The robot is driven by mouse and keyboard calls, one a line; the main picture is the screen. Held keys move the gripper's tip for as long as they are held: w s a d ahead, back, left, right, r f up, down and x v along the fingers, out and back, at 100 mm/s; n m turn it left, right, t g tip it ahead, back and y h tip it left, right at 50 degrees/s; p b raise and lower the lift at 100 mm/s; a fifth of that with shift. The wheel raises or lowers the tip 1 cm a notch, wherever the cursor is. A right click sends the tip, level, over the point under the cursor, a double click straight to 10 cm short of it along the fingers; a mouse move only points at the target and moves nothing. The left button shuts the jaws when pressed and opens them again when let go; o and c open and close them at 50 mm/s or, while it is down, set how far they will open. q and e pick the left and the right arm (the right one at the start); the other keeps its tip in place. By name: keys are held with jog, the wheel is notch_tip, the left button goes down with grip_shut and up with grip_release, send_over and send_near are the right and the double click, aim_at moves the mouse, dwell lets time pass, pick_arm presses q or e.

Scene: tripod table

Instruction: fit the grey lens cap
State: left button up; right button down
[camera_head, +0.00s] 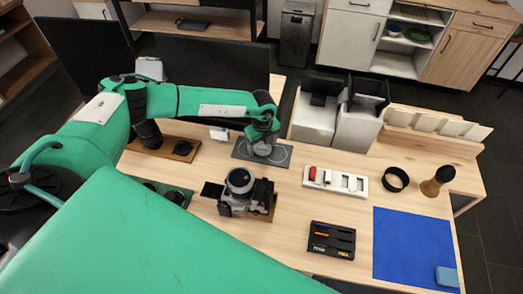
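My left gripper (262,137) points down over a dark grey mat (240,154) with pale ring outlines, behind the camera. A small grey round thing (262,149), probably the grey lens cap, shows right under the fingertips. I cannot tell whether the fingers grip it or are open above it. The camera (234,207) stands on the table with its lens (240,181) facing up and its side screen (212,190) swung out to the left. My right gripper is not in view.
Left of the camera are a wooden board (166,155) with a black round part and a dark green tray (188,203) with dark discs. Right are a white tray (322,187), a black ring (396,179), a brush (437,181), a black box (331,241) and a blue mat (414,248).

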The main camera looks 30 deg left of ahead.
pick_arm(q)
jog(key=c, duration=0.8)
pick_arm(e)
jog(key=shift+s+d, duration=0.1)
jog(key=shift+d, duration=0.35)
pick_arm(q)
jog(key=shift+c, duration=0.5)
